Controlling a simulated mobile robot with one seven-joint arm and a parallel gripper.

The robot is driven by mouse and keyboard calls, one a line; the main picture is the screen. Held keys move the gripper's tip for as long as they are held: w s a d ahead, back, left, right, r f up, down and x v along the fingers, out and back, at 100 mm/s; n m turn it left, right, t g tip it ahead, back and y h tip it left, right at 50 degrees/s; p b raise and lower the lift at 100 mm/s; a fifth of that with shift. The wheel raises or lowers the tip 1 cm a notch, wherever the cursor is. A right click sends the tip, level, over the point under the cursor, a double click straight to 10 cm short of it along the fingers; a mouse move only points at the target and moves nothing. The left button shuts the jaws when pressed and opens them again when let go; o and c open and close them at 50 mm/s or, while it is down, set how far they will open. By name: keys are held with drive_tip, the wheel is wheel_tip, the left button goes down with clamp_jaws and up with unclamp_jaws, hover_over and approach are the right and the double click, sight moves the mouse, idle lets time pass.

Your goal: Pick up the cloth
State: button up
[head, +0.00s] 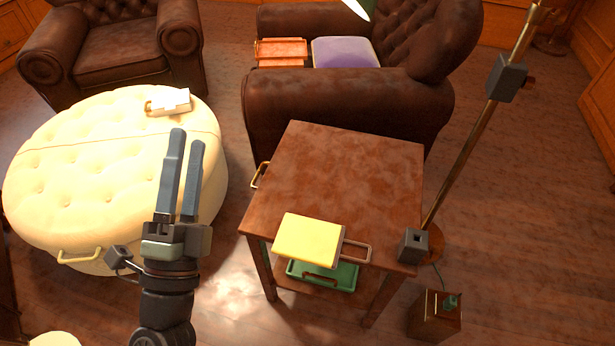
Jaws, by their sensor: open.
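No thing shows clearly as a cloth. A flat purple piece (344,53) lies on the seat of the brown armchair at the top; I cannot tell whether it is a folded cloth or a cushion. A flat yellow piece (307,240) with a brown loop at its right lies at the front edge of the wooden side table (352,165). A small white piece (171,103) with a loop lies on the cream ottoman. My gripper (188,137) is open and empty, its fingers pointing up the picture in front of the ottoman's right part, left of the side table.
The round tufted ottoman (70,150) fills the left. An orange tray-like thing (281,49) is beside the purple piece on the armchair (275,105). A green tray (340,277) is under the tabletop. A brass lamp pole (470,150) stands right of the table; floor farther right is clear.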

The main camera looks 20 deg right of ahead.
drive_tip(key=s+d+f+m+g+h+b, duration=0.1)
drive_tip(key=s+d+f+m+g+b, duration=0.15)
drive_tip(key=f, duration=0.85)
drive_tip(key=s+d+f+m+g+h+b, duration=0.1)
drive_tip(key=s+f+g+b, duration=0.15)
drive_tip(key=f, duration=0.85)
drive_tip(key=m+g+h+b, duration=0.1)
drive_tip(key=m+g+b, duration=0.15)
drive_tip(key=g, duration=0.25)
approach(318, 265)
drive_tip(key=shift+n, duration=0.4)
drive_tip(key=shift+b+x, duration=1.7)
drive_tip(key=shift+x, duration=3.25)
drive_tip(key=shift+c, duration=0.3)
clamp_jaws()
